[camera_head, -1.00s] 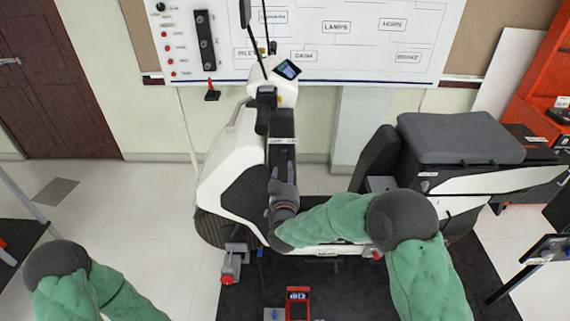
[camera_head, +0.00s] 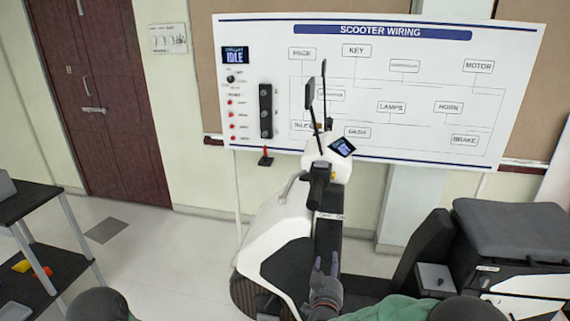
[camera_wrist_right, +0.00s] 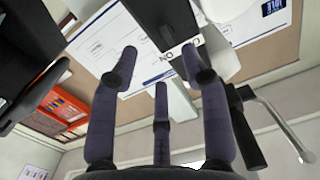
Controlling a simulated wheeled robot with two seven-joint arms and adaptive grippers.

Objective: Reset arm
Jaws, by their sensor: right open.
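My right gripper (camera_head: 326,264) is open in front of the scooter's (camera_head: 277,232) dark central column, below its small label (camera_head: 330,216). In the right wrist view my right gripper (camera_wrist_right: 160,58) has its dark padded fingers spread, with nothing between them. A dark block (camera_wrist_right: 163,20) with a white lettered label (camera_wrist_right: 180,47) is beyond the fingertips; I cannot tell whether they touch it. My right arm's green sleeve (camera_head: 390,309) is at the bottom edge. Only a dark joint of my left arm (camera_head: 100,304) shows at the lower left; the left gripper is out of view.
The scooter wiring board (camera_head: 400,90) hangs behind the scooter, its display reading IDLE. A black shelf (camera_head: 45,255) with yellow and red items stands at the left. A grey seat (camera_head: 515,228) is at the right. Open floor (camera_head: 165,250) lies between shelf and scooter.

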